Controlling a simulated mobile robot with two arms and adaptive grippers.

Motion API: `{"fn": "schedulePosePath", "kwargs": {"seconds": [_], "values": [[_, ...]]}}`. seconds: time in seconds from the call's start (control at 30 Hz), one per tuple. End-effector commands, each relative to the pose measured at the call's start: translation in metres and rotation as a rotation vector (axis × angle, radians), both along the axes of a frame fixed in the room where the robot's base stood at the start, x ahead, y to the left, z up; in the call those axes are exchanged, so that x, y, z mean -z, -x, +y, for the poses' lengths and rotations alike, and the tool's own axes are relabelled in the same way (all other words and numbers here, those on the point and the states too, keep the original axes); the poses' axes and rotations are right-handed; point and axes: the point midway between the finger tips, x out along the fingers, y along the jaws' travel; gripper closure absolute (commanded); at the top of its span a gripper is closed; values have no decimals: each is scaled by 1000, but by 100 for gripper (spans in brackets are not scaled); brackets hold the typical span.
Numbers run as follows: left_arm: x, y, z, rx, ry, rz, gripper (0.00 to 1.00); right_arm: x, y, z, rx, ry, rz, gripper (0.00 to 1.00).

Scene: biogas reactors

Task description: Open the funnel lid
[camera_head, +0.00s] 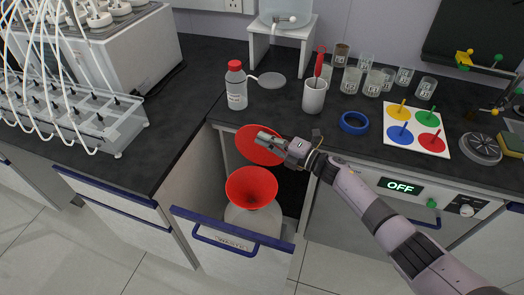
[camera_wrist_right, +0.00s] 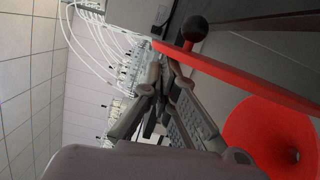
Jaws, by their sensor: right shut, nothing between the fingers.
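The red funnel (camera_head: 251,188) sits on a whitish container inside the pulled-out drawer, its mouth uncovered. Its round red lid (camera_head: 248,149) stands raised and tilted behind the funnel. In the right wrist view the lid (camera_wrist_right: 245,80) shows nearly edge-on with a black ball knob (camera_wrist_right: 195,28), and the open funnel (camera_wrist_right: 265,130) lies at the right. My right gripper (camera_head: 263,136) is shut and empty, overlapping the lid in the head view. In the right wrist view its fingers (camera_wrist_right: 150,98) are close to the lid's edge; I cannot tell whether they touch. My left gripper is not in view.
The open drawer (camera_head: 232,243) with a blue edge and handle juts out below the counter. A red-capped bottle (camera_head: 237,88), a white cup (camera_head: 314,96) and blue tape (camera_head: 354,123) stand on the dark counter above. A tube rack (camera_head: 75,120) is at the left.

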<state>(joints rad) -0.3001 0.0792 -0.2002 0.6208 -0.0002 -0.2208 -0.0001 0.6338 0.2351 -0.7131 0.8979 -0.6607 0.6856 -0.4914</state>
Motion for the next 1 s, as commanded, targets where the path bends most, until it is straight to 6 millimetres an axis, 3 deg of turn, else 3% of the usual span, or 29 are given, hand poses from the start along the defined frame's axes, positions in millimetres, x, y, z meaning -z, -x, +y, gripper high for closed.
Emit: {"fn": "schedulePosePath", "kwargs": {"seconds": [0.4,0.87,1.0], "values": [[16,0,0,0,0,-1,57,-1,-17,-6,-1,1,-5,100],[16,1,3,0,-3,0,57,-2,-18,-6,0,1,-5,100],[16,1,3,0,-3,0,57,0,-13,-14,1,2,-6,100]]}}
